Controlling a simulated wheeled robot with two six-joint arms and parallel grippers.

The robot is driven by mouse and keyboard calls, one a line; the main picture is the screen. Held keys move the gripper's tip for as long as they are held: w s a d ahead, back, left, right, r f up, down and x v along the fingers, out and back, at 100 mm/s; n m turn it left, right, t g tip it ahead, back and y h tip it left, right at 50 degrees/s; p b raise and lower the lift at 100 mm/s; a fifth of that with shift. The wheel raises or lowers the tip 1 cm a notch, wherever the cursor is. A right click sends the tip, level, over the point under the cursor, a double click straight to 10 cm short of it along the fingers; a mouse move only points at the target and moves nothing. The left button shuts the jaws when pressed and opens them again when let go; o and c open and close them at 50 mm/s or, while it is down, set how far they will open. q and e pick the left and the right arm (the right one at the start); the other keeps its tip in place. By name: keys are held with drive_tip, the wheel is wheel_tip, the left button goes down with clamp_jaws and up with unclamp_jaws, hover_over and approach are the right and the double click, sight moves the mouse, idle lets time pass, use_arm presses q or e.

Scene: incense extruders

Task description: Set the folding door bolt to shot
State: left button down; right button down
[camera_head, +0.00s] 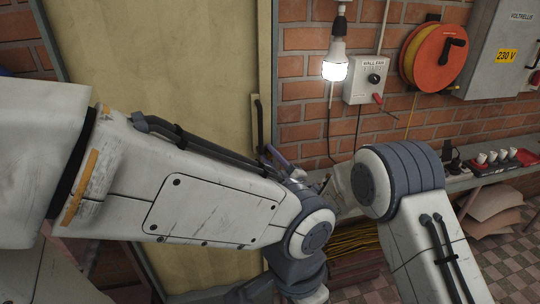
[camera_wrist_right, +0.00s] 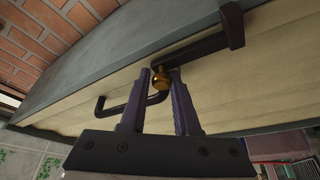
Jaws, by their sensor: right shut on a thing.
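The folding door (camera_head: 170,100) is a pale yellow panel at the left of the head view, and its face (camera_wrist_right: 260,75) fills the middle of the right wrist view. My right gripper (camera_wrist_right: 167,78) is shut on a small brass knob (camera_wrist_right: 160,84), which seems to belong to the bolt. It also shows in the head view as purple-grey fingers (camera_head: 276,154) near the door's right edge. A black bent rod (camera_wrist_right: 130,106) lies beside the fingers. Whether the bolt is shot cannot be told. My left arm crosses the head view; its gripper does not show.
A black bar handle (camera_wrist_right: 205,45) stands off the door close to my right fingers. A brick wall (camera_head: 300,95) adjoins the door. A lit bulb (camera_head: 335,68), a wall fan switch box (camera_head: 368,78) and a bench (camera_head: 460,182) are to the right.

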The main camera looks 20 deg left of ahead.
drive_tip(key=shift+w+d+r, duration=0.1)
drive_tip(key=shift+w+r, duration=0.1)
drive_tip(key=shift+r, duration=0.4)
idle(0.6)
drive_tip(key=shift+f, duration=0.1)
wheel_tip(320, 180, down, 7)
drive_tip(key=b, duration=0.8)
drive_tip(key=shift+r, duration=0.2)
drive_tip(key=shift+s+f, duration=0.1)
drive_tip(key=c, duration=0.7)
unclamp_jaws()
drive_tip(key=shift+d+f, duration=0.1)
